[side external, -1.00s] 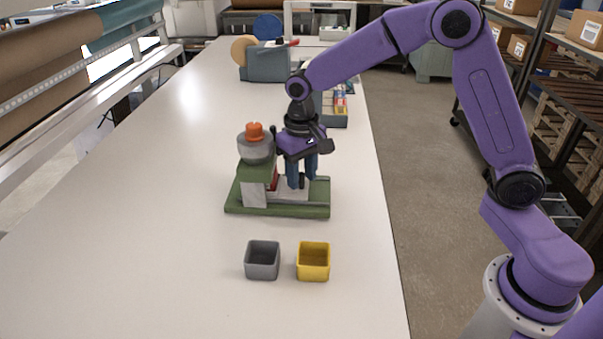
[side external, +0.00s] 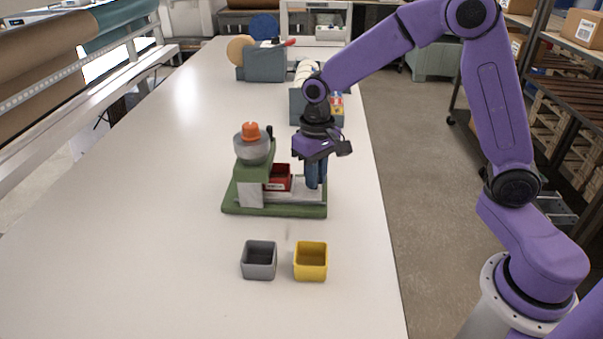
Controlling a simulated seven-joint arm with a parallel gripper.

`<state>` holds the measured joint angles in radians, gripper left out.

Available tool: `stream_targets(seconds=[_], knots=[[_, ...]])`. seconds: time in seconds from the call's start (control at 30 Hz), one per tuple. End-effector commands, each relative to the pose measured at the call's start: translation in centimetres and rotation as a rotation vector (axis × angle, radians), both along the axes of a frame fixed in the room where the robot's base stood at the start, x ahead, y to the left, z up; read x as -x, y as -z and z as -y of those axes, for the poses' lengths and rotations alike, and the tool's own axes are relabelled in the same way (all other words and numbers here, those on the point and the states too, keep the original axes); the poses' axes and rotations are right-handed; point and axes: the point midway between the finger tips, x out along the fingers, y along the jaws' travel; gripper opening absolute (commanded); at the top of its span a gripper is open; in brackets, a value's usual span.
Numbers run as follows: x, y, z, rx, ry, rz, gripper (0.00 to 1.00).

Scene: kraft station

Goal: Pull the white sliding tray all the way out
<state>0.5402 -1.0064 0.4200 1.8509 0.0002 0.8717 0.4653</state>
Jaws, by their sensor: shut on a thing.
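The green dispenser station (side external: 234,203) stands on the table with a clear hopper and an orange knob (side external: 250,130) on top. The white sliding tray (side external: 300,188) extends to the right from under the station's head, over the green base. A red bin (side external: 279,178) sits beside or on the tray; I cannot tell which. My gripper (side external: 315,184) points down at the tray's right part, its blue fingers shut on it. The exact grip point is hidden by the fingers.
A grey bin (side external: 259,260) and a yellow bin (side external: 310,261) stand in front of the station. Behind are a grey holder with discs (side external: 264,65) and a grey rack (side external: 298,108). The table is clear at the left; its right edge is near my gripper.

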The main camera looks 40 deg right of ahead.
Motion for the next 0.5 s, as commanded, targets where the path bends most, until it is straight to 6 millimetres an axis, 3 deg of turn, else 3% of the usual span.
stream_targets(seconds=[0.3,0.5], knots=[[3.5,-0.2,3.7,-0.001,0.002,0.003,0.00],[4.6,-0.1,4.7,-0.001,0.001,0.004,0.00]])
